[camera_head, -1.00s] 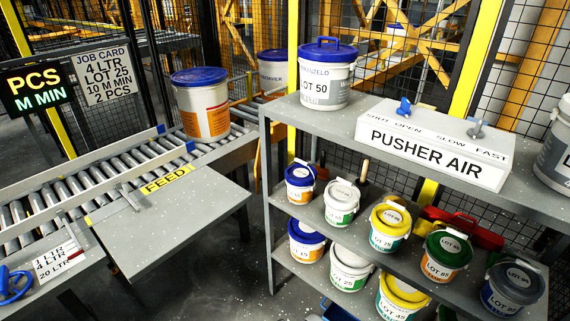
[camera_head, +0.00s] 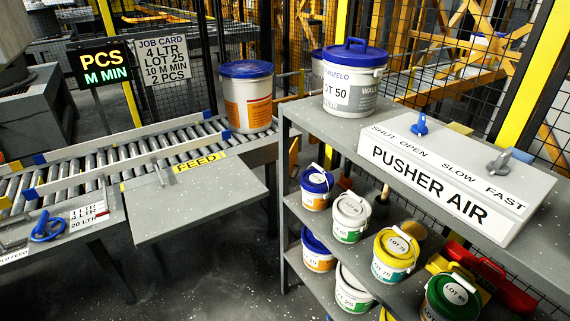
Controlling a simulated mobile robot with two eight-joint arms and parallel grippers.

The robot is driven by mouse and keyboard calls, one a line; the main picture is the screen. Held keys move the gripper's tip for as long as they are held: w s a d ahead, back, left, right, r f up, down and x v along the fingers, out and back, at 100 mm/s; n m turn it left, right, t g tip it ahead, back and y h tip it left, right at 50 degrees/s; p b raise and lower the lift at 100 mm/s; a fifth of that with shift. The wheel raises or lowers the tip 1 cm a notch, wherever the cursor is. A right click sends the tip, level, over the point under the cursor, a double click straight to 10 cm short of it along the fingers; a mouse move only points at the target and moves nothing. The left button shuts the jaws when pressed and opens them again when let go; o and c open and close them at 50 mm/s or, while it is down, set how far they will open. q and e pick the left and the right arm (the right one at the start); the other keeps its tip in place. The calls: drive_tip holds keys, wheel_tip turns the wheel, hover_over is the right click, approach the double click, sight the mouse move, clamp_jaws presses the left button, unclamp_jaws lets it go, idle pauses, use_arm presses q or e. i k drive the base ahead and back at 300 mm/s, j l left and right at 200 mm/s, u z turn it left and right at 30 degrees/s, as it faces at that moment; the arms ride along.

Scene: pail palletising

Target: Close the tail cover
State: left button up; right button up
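Nothing in view is labelled as a tail cover. A flat grey panel (camera_head: 200,205) sits level at the near side of the roller conveyor (camera_head: 100,165), beside the yellow FEED label (camera_head: 199,163). I cannot tell whether this panel is the tail cover. A thin upright lever (camera_head: 158,172) stands at its far left part. Neither of my grippers shows in the head view.
A blue-lidded pail (camera_head: 247,98) stands on the conveyor's far end. The grey shelf unit (camera_head: 300,112) at right bears a LOT 50 pail (camera_head: 353,82), a PUSHER AIR box (camera_head: 440,185) and several small pails below. Floor shows between conveyor and shelf.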

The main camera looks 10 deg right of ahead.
sight(293, 150)
drive_tip(key=l+z, duration=0.2)
drive_tip(key=l, duration=0.35)
drive_tip(key=i+j+u, duration=0.2)
drive_tip(key=i, duration=0.3)
drive_tip(key=i+u, duration=0.25)
drive_tip(key=i, duration=0.2)
